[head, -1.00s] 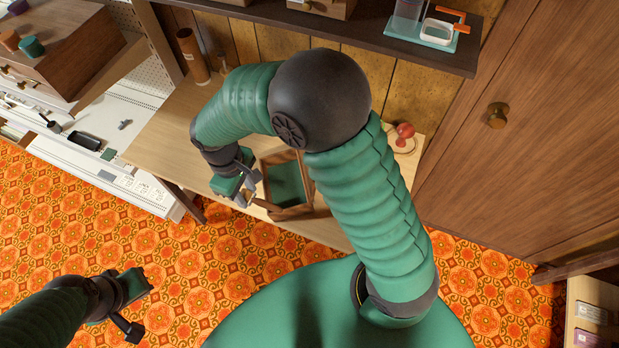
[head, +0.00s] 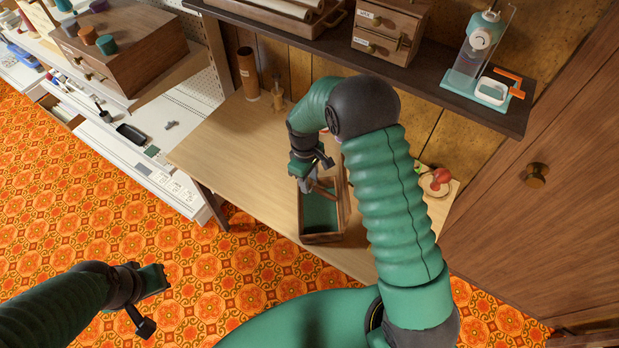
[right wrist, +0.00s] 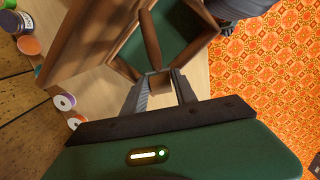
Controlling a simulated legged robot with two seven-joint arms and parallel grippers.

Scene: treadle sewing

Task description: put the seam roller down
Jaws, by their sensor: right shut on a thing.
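The seam roller (right wrist: 150,40) shows in the right wrist view as a slim brown wooden handle, with its block-like end between my fingers. My right gripper (right wrist: 160,88) is shut on it. In the head view my right gripper (head: 311,187) is over the back left part of an open wooden box (head: 322,238) with a green lining. The roller is mostly hidden there by the gripper, and I cannot tell whether it touches the box. My left gripper (head: 158,282) is low at the left over the floor, away from the table; its jaw opening is unclear.
The wooden box stands on a light wood table (head: 225,145). A brown cylinder (head: 248,73) stands at the back left, and a red-topped thing (head: 435,181) lies right of my arm. A dark shelf (head: 440,92) overhangs the back. The table's left part is clear.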

